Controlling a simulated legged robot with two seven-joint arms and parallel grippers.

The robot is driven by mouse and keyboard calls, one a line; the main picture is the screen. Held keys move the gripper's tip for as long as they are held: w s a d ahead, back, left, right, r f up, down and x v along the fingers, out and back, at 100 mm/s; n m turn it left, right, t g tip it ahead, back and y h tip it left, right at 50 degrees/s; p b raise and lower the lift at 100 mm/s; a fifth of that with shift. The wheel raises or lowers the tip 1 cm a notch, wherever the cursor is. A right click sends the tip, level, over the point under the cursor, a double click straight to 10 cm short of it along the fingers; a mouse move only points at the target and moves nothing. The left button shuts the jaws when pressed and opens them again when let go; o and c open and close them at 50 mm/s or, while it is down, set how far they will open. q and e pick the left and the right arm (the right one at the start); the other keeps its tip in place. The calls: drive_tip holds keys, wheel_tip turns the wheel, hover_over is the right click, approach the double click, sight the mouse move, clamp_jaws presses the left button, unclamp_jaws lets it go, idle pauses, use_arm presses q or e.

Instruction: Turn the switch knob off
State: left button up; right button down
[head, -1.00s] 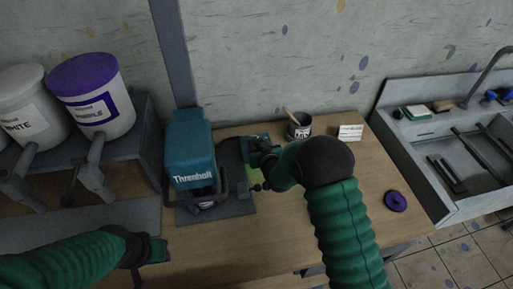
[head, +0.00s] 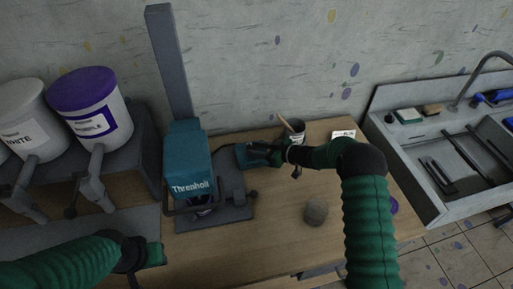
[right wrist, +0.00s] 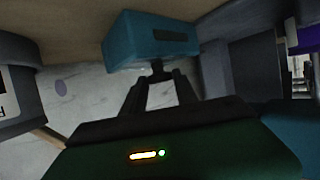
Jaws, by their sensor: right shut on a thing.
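The teal switch box (head: 241,157) stands on the table behind and to the right of the teal Threnholt press (head: 187,165). In the right wrist view the box (right wrist: 135,42) fills the top middle, and its small dark knob (right wrist: 157,68) sticks out toward me. My right gripper (right wrist: 158,80) is shut on this knob. In the head view the right gripper (head: 256,152) reaches the box from the right and hides the knob. My left gripper (head: 148,256) is low at the left, in front of the press and away from the box. Its jaws do not show clearly.
A grey round object (head: 316,211) and a partly hidden purple lid (head: 393,205) lie on the table. White and purple buckets (head: 92,103) stand left; a sink (head: 440,150) is right.

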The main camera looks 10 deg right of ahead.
drive_tip(key=shift+w+r, duration=0.1)
drive_tip(key=shift+r, duration=0.05)
idle(0.3)
drive_tip(key=c, duration=0.9)
unclamp_jaws()
drive_tip(key=shift+d, duration=0.1)
drive_tip(key=shift+c, duration=0.2)
drive_tip(key=b+v, duration=0.1)
drive_tip(key=v, duration=1.6)
drive_tip(key=shift+d, duration=0.15)
drive_tip(key=shift+w, duration=0.15)
